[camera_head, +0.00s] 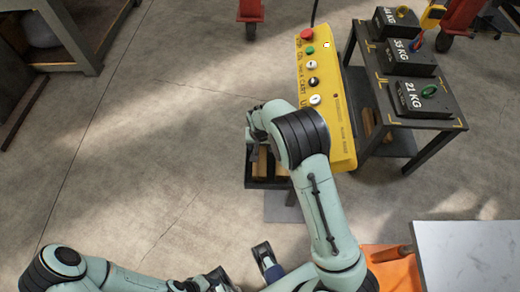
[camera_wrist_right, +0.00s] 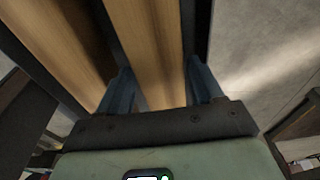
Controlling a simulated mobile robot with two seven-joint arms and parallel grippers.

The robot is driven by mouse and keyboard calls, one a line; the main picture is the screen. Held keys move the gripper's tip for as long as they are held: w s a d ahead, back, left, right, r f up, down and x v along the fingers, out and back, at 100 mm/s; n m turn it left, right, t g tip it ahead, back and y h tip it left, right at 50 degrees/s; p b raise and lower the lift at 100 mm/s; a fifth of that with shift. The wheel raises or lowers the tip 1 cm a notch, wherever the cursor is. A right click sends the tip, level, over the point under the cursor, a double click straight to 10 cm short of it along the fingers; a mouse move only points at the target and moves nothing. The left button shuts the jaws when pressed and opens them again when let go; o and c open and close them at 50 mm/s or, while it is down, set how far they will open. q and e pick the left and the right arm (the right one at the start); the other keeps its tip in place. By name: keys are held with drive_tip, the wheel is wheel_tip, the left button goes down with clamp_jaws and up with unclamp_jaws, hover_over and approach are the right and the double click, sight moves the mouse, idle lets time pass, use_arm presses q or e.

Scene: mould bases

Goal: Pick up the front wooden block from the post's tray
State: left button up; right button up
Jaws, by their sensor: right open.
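The post's tray (camera_head: 262,184) is a dark frame low beside the yellow post, partly covered by my right arm. Wooden blocks (camera_head: 262,160) show in it. In the right wrist view, two long wooden blocks lie side by side, with dark tray bars along them. My right gripper (camera_wrist_right: 160,92) is open, its blue fingers on either side of the right-hand block (camera_wrist_right: 150,42). The left-hand block (camera_wrist_right: 58,45) lies outside the fingers. Contact cannot be made out. In the head view my arm hides the right fingers. My left gripper (camera_head: 242,270) appears open and empty at the bottom edge.
The yellow button post (camera_head: 338,125) leans close beside my right arm. A dark table (camera_head: 432,135) with several labelled weights (camera_head: 420,98) stands at right. A grey-topped table (camera_head: 470,255) and orange item (camera_head: 395,275) are at lower right.

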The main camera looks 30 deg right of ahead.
drive_tip(key=shift+w+f, duration=0.15)
drive_tip(key=shift+f, duration=0.55)
drive_tip(key=c, duration=1)
drive_tip(key=shift+o, duration=0.2)
drive_tip(key=shift+r, duration=0.15)
